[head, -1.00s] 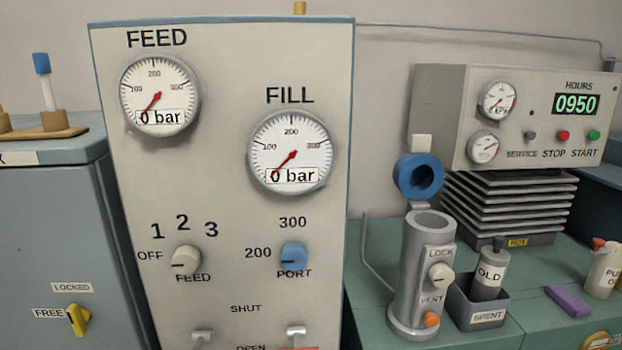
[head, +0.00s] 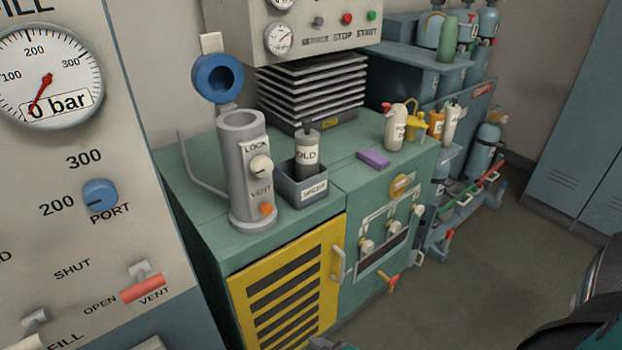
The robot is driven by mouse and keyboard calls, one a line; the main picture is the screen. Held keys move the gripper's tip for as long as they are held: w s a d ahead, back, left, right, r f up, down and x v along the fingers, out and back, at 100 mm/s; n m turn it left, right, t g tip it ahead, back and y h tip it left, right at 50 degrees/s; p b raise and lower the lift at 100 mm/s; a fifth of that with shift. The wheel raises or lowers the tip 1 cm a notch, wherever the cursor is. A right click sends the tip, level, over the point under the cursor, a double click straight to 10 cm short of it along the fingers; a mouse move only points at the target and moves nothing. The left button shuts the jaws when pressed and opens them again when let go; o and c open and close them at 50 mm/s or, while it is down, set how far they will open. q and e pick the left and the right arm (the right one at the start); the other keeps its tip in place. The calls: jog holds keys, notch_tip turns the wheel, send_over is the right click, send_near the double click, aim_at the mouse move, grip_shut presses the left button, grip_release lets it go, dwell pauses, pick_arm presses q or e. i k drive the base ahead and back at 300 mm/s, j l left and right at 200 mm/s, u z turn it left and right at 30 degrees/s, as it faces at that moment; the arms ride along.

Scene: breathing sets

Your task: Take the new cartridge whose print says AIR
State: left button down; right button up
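No cartridge with AIR print can be made out in the head view. A grey cartridge marked OLD (head: 307,153) stands upright in a dark bin (head: 309,187) on the green cabinet. Left of it stands a grey housing (head: 243,172) with an open top, a LOCK/VENT knob and an orange button. Its blue ring-shaped cap (head: 217,78) is swung up behind it. Neither gripper shows clearly; dark parts of mine enter at the lower right edge.
The green cabinet (head: 205,200) has a yellow slatted door (head: 290,292). A purple block (head: 373,158) and several bottles stand on its top. A rack at the back right holds cylinders (head: 487,140). The floor (head: 470,290) at right is clear. A gauge panel (head: 100,255) stands left.

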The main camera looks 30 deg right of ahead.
aim_at(452, 110)
jog(key=l, duration=0.75)
jog(key=k+l, duration=0.1)
jog(key=l, duration=1.35)
jog(key=k+l, duration=0.1)
jog(key=l, duration=0.6)
jog(key=k+l+u, duration=0.1)
jog(key=l, duration=1.35)
jog(key=k+l, duration=0.15)
jog(key=l, duration=1.3)
jog(key=k+u, duration=0.05)
